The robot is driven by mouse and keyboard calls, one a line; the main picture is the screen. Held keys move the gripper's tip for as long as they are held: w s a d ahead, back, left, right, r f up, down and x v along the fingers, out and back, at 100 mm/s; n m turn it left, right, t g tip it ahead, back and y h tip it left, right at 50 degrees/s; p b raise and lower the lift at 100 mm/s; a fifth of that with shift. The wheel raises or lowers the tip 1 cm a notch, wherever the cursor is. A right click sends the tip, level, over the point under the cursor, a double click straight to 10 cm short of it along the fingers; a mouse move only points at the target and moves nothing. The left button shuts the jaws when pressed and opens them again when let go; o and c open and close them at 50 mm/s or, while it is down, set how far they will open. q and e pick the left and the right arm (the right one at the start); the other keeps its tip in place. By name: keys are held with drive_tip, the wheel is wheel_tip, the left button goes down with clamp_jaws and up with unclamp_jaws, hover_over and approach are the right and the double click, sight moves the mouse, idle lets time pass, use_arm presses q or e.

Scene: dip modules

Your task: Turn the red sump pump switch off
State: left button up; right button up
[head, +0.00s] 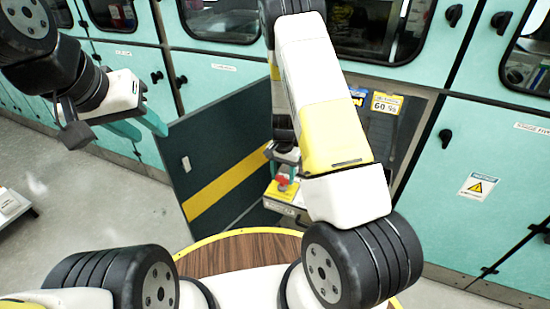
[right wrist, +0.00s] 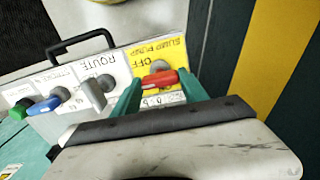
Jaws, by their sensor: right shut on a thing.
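The red sump pump switch (right wrist: 160,78) sits on a yellow panel (right wrist: 173,50) whose lettering, including "OFF", appears upside down in the right wrist view. Its red handle lies almost crosswise there, below a grey round pivot. My right gripper (right wrist: 159,84) has its two green fingers at either end of the handle and is shut on it. In the head view, the red switch (head: 282,181) is small, beside my right gripper (head: 283,167), which my forearm partly hides. My left gripper (head: 150,130) is open and empty at the upper left, away from the panel.
Beside the red switch are a grey switch (right wrist: 91,92) on a white "ROUTE" plate, a blue switch (right wrist: 44,106) and a green one (right wrist: 18,112). A black handle (right wrist: 85,40) stands behind. A dark door with a yellow stripe (head: 228,182) hangs open left of the panel.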

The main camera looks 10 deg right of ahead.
sight(283, 177)
drive_tip(key=o, duration=1.4)
drive_tip(key=shift+r, duration=3.9)
